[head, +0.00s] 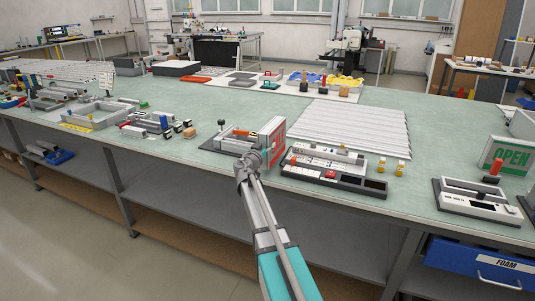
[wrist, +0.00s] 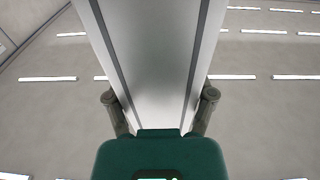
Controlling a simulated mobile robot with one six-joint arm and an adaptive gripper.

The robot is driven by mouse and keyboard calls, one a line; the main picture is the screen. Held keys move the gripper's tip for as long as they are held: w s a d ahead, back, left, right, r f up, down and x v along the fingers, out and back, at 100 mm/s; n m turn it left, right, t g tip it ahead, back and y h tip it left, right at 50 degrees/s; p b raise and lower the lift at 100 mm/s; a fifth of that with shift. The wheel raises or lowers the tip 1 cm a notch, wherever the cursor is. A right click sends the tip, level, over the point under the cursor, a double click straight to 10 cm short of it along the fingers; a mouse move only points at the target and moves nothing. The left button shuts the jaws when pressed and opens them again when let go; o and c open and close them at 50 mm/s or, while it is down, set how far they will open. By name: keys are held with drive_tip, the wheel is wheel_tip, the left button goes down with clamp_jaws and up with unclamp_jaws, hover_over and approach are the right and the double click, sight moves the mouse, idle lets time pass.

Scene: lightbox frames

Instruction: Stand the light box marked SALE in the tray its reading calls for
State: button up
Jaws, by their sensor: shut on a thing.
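A light box with a red lit face (head: 274,143) stands upright at my gripper (head: 255,160); its lettering is too small and slanted to read surely. In the wrist view my gripper (wrist: 160,110) is shut on this box, whose grey side (wrist: 152,60) fills the space between the two fingers. A grey tray (head: 92,124) with a yellow label sits on the bench at left. A tester-like unit (head: 345,181) with a small red part and dark displays is just right of the held box. I cannot read a reading on it.
A green OPEN light box (head: 507,155) stands at right behind another unit (head: 480,206). White ribbed panels (head: 350,127) lie behind the tester. Small parts lie between the tray and my gripper. A blue FOAM bin (head: 480,262) hangs below the bench edge. Bare bench shows at centre left.

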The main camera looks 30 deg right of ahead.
drive_tip(key=shift+f+b, duration=1.25)
drive_tip(key=shift+f, duration=0.3)
drive_tip(key=o, duration=1.3)
drive_tip(key=shift+c, duration=0.2)
drive_tip(key=shift+r, duration=0.1)
drive_tip(key=v, duration=1.2)
drive_tip(key=shift+b, duration=0.4)
